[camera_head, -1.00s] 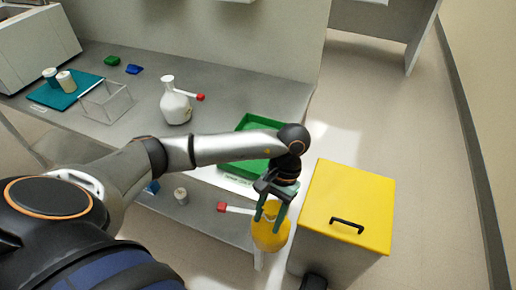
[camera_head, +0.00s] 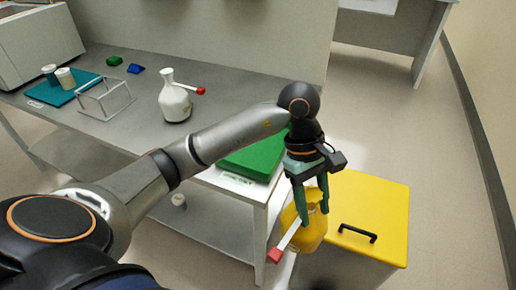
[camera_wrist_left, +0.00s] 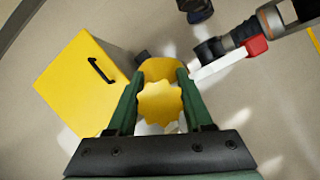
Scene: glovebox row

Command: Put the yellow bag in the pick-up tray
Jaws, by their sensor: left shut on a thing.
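The yellow bag (camera_head: 311,236) hangs in my left gripper (camera_head: 311,199), whose green fingers are shut on its upper part. A white tag with a red end sticks out from the bag toward the lower left. In the left wrist view the bag (camera_wrist_left: 160,106) sits between the two fingers of the gripper (camera_wrist_left: 160,80). The green pick-up tray (camera_head: 252,163) is at the table's right end, with my left arm hiding much of it. The bag is apart from the tray, to its lower right in the head view. My right gripper is not in view.
A grey bin with a yellow lid (camera_head: 375,205) and black handle stands on the floor close behind the bag. A white bag (camera_head: 174,103) with a red-ended tag, a clear rack (camera_head: 107,104) and a teal mat (camera_head: 72,92) are on the table (camera_head: 225,90). Floor at right is clear.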

